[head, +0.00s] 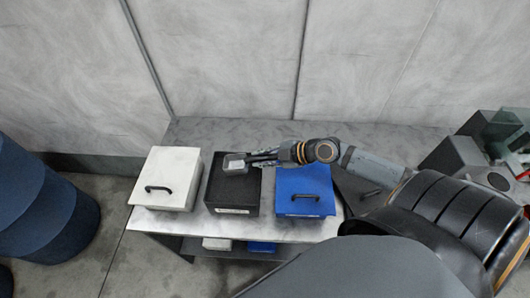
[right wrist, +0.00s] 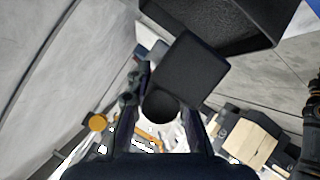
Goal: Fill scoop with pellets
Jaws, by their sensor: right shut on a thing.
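My right gripper (head: 265,157) comes in from the right and is shut on a small scoop (head: 235,163). The scoop has a square pan and is held above the back part of the black box (head: 222,211). In the right wrist view the scoop's dark pan (right wrist: 192,70) and round handle end (right wrist: 160,105) lie just beyond the fingers. The black box also shows in that view as a dark, open-looking shape (right wrist: 268,38). No pellets can be made out in the box or scoop. My left gripper is not in view.
A white box (head: 170,168) with a black handle stands left of the black box. A blue box (head: 318,183) with a black handle stands to its right. All stand on a grey table (head: 190,226). Dark blue barrels (head: 40,215) stand at the left. A wall rises behind.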

